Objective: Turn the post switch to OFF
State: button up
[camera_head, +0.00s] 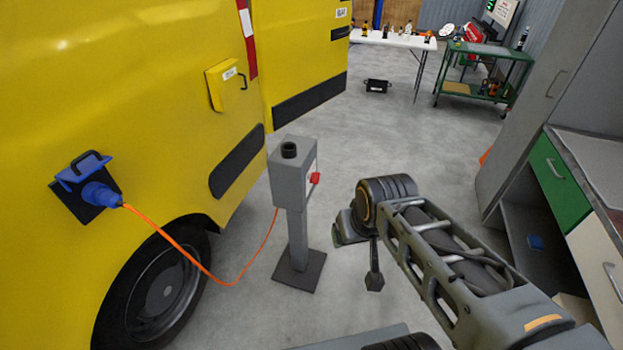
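The grey post (290,180) stands on a dark square base plate on the floor, beside the yellow van. The red post switch (314,179) sticks out from the right-hand face of its box. That face is seen almost edge-on, so the switch's setting and any lettering cannot be read. My gripper (352,230) is to the right of the post and lower in the picture, apart from the switch. My own wrist partly hides it, and its finger opening cannot be made out.
An orange cable (205,268) runs from the post to a blue plug (100,194) in the yellow van (150,100). Cabinets (557,180) stand at the right. A white table (395,40) and green cart (485,60) are at the back. The floor between is mostly clear.

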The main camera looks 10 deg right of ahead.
aim_at(314, 177)
jog(key=z, duration=0.05)
jog(key=k, duration=0.5)
jog(key=u, duration=0.4)
jog(key=i, duration=1.4)
jog(key=z, duration=0.35)
